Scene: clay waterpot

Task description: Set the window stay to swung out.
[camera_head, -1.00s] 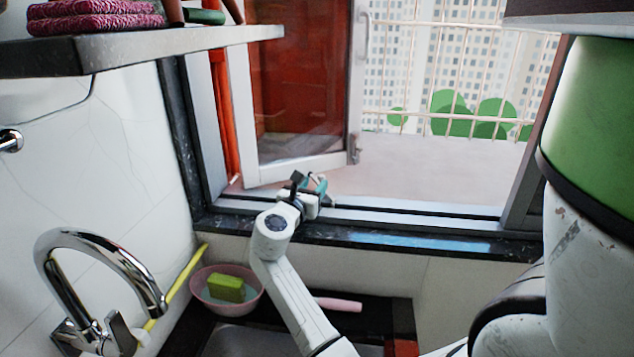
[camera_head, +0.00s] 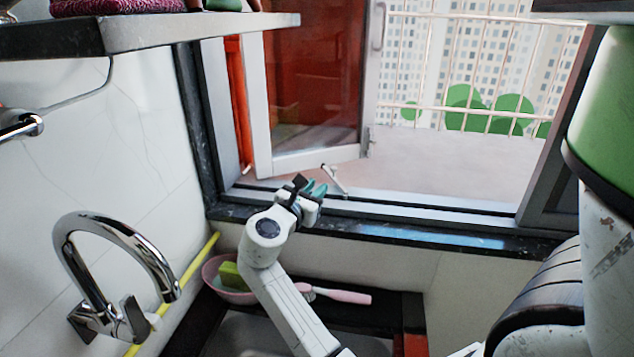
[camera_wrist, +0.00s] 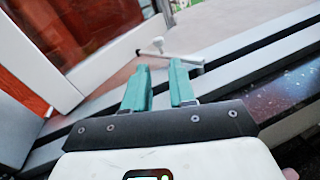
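The window stay (camera_head: 335,180) is a thin pale metal bar with a small knob. It lies at a slant above the sill track, below the bottom corner area of the window sash (camera_head: 310,160), which stands open. In the wrist view the stay (camera_wrist: 182,58) lies just beyond my fingertips, its knob end ahead of the gap. My gripper (camera_head: 314,190) is at the sill, to the left of and nearer than the stay. In the wrist view the teal fingers of my gripper (camera_wrist: 163,72) are apart with nothing between them. Whether a fingertip touches the bar I cannot tell.
A chrome faucet (camera_head: 115,245) stands at left. A pink bowl (camera_head: 232,297) with a green sponge (camera_head: 229,274) and a pink-handled brush (camera_head: 345,296) lie below the sill. A shelf (camera_head: 190,32) overhangs at upper left. The outer ledge (camera_head: 440,165) is clear.

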